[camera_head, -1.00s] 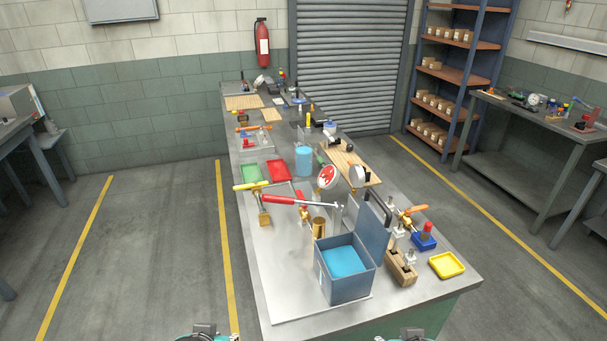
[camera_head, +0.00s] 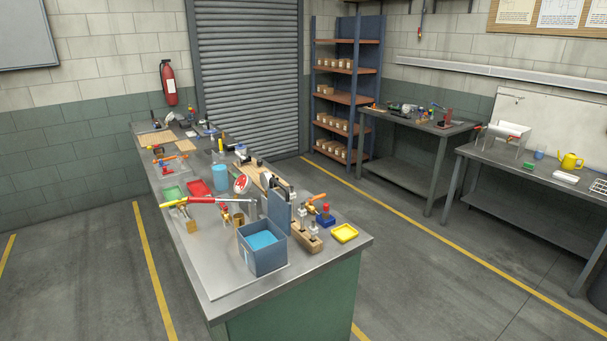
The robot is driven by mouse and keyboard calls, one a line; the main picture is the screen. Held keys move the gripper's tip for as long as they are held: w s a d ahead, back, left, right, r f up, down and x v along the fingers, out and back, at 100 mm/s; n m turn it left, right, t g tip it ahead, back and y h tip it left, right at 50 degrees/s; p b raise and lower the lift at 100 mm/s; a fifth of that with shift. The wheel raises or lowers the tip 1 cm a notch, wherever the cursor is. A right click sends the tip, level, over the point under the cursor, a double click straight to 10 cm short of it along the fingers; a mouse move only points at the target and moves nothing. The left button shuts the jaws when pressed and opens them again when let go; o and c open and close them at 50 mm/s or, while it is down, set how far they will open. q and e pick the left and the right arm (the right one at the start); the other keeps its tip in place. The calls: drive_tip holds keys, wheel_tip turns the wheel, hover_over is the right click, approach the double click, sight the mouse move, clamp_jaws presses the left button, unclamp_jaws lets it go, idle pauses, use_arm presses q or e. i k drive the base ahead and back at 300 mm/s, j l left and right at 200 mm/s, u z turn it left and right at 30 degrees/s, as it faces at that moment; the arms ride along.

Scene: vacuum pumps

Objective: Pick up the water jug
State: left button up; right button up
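No thing is plainly marked as the water jug. A small yellow can with a spout and handle (camera_head: 570,161) stands on the right-hand bench, far off. A light-blue cylinder (camera_head: 220,178) stands upright mid-way along the long centre table; it could be a clear vessel of water, but I cannot tell. A grey open box with blue liquid (camera_head: 263,257) stands at the table's near end, its lid raised. Neither of my grippers is in view.
The long centre table (camera_head: 219,302) is crowded with valves, gauges, trays and blocks. Clear floor lies between the table and the benches.

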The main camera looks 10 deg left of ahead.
sight(219, 171)
drive_tip(key=i+j+z, duration=0.15)
drive_tip(key=j+z, duration=0.2)
drive_tip(key=j, duration=0.25)
drive_tip(key=j+z, duration=0.3)
drive_tip(key=j, duration=0.25)
drive_tip(key=j+z, duration=0.35)
drive_tip(key=j, duration=0.3)
drive_tip(key=i, duration=0.05)
